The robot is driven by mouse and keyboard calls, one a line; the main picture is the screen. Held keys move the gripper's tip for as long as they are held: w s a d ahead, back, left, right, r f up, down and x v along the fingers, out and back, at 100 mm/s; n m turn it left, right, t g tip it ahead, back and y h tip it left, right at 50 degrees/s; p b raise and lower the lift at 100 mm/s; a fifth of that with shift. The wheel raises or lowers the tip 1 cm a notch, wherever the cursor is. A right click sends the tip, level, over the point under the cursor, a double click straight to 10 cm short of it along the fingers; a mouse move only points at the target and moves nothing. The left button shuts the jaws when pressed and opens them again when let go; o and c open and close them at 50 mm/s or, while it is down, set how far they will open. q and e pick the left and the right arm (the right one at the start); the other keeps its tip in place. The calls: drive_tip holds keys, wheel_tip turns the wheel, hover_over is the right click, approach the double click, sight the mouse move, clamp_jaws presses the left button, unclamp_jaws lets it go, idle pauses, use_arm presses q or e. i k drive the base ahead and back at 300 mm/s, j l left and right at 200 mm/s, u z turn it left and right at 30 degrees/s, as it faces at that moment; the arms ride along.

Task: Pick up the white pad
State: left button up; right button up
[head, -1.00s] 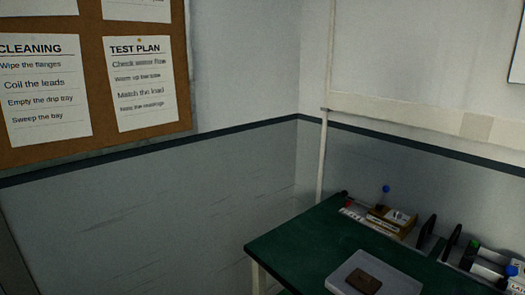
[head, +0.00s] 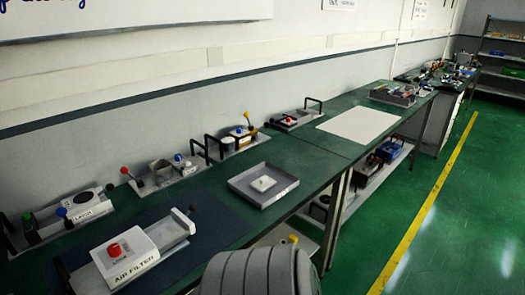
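A small white pad (head: 263,183) lies in a shallow grey tray (head: 287,192) on the green workbench, near the middle of the head view. The tray stands near the bench's front edge. A larger, flat white sheet (head: 358,124) lies farther along the bench, to the right. Neither of my grippers is in view.
A white unit marked AIR FILTER (head: 123,256) with a red knob stands at the front left. Several devices with levers and knobs line the wall side, including a blue-knobbed one (head: 168,172). The green floor (head: 450,240) at right is open.

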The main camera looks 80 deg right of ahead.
sight(261, 185)
drive_tip(key=z, duration=2.75)
drive_tip(key=i+l, duration=0.15)
drive_tip(key=l, duration=0.2)
drive_tip(key=i+l, duration=0.2)
drive_tip(key=l, duration=0.15)
drive_tip(key=i+l+u, duration=0.15)
drive_tip(key=l+u, duration=0.15)
drive_tip(key=i+l+u, duration=0.1)
drive_tip(key=l+u, duration=0.15)
drive_tip(key=l, duration=0.25)
drive_tip(key=i+l+u, duration=0.1)
drive_tip(key=l+u, duration=0.2)
drive_tip(key=l, duration=0.1)
